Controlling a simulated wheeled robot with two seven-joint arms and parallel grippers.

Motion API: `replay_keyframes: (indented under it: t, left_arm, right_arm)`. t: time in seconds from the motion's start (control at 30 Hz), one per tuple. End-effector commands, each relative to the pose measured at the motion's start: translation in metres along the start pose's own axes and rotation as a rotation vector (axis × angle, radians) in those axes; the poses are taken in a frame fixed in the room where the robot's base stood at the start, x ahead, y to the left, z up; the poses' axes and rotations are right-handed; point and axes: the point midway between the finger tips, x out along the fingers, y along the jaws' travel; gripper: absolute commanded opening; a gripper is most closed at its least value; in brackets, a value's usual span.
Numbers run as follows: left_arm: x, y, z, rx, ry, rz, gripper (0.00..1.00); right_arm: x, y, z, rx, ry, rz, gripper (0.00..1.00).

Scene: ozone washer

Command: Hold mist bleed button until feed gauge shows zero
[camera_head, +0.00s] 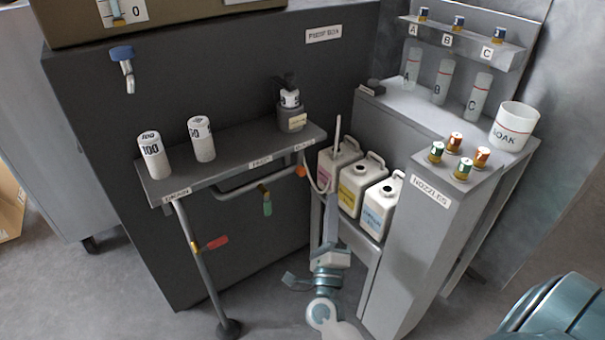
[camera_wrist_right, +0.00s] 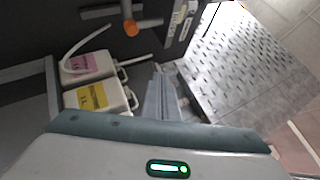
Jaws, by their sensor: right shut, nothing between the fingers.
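I cannot make out a clearly marked mist bleed button or tell which dial is the feed gauge. Two white drums with numbers, one reading 100 (camera_head: 152,157) and one beside it (camera_head: 202,140), stand on the grey ledge (camera_head: 235,163). A grey unit with a black top (camera_head: 291,118) stands at the ledge's right end. My right gripper (camera_head: 331,228) is shut and empty, below and right of the ledge, in front of the jugs. Its fingers (camera_wrist_right: 164,95) also show in the right wrist view, pointing away. My left gripper is out of view.
White jugs (camera_head: 376,212) stand close to my right gripper. A nozzle stand (camera_head: 410,240) is to the right. A blue tap (camera_head: 122,54) is at upper left.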

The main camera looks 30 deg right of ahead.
Motion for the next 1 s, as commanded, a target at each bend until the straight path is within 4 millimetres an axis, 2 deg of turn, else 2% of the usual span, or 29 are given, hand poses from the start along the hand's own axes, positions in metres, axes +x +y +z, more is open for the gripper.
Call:
replay_keyframes:
  t: [0.23,0.43,0.8,1.0]
  left_arm:
    - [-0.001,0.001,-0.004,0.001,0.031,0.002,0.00]
    - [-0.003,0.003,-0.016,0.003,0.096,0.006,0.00]
    - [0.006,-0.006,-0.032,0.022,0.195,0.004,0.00]
    - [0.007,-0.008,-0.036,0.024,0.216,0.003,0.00]
  right_arm:
    - [0.008,0.007,0.006,0.001,0.000,0.000,0.00]
    - [0.022,0.017,0.016,0.002,-0.001,0.000,0.00]
    - [0.051,0.038,0.037,0.000,0.000,-0.001,0.00]
    - [0.059,0.043,0.043,0.000,0.000,0.000,0.00]
